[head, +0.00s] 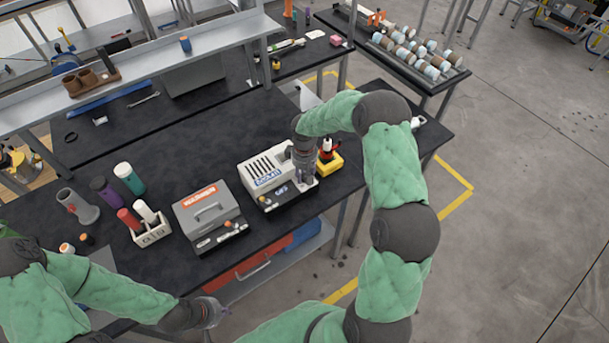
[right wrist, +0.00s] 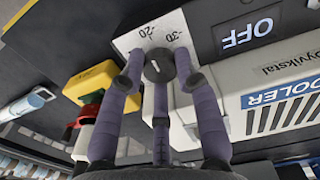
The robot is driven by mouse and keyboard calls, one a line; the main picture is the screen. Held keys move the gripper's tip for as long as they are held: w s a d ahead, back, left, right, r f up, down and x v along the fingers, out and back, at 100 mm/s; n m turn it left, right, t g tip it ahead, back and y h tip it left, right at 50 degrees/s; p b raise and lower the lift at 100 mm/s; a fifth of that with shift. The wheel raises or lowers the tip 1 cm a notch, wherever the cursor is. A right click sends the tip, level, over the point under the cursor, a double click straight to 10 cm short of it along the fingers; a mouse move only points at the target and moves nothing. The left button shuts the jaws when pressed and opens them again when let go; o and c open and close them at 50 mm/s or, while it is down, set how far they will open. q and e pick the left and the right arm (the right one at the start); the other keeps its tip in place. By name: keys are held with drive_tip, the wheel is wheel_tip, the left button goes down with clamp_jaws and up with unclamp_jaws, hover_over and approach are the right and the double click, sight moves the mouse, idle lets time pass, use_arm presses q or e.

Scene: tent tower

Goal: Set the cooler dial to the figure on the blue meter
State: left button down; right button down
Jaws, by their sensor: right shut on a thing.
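The cooler (head: 264,171) is a white slatted box with a blue label, near the right end of the dark bench; its label and a display reading "OFF" (right wrist: 248,33) show in the right wrist view. The dial (right wrist: 158,66) is a dark round knob with a short white mark, on a white panel printed with "-20" and "-30". My right gripper (head: 304,173) is down at the cooler's right end. In the right wrist view its fingers (right wrist: 158,78) are shut around the dial. My left gripper (head: 213,312) is low by the bench's front edge, its jaws unclear. I cannot make out a blue meter.
A yellow-based device (head: 329,163) stands close right of the cooler. A grey box with a red label (head: 207,207) stands to its left. Bottles and a white caddy (head: 150,232) are further left. Bare bench lies behind the cooler.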

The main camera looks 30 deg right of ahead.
idle(0.3)
drive_tip(key=c, duration=1.2)
unclamp_jaws()
wheel_tip(320, 180, up, 12)
drive_tip(key=shift+f, duration=0.1)
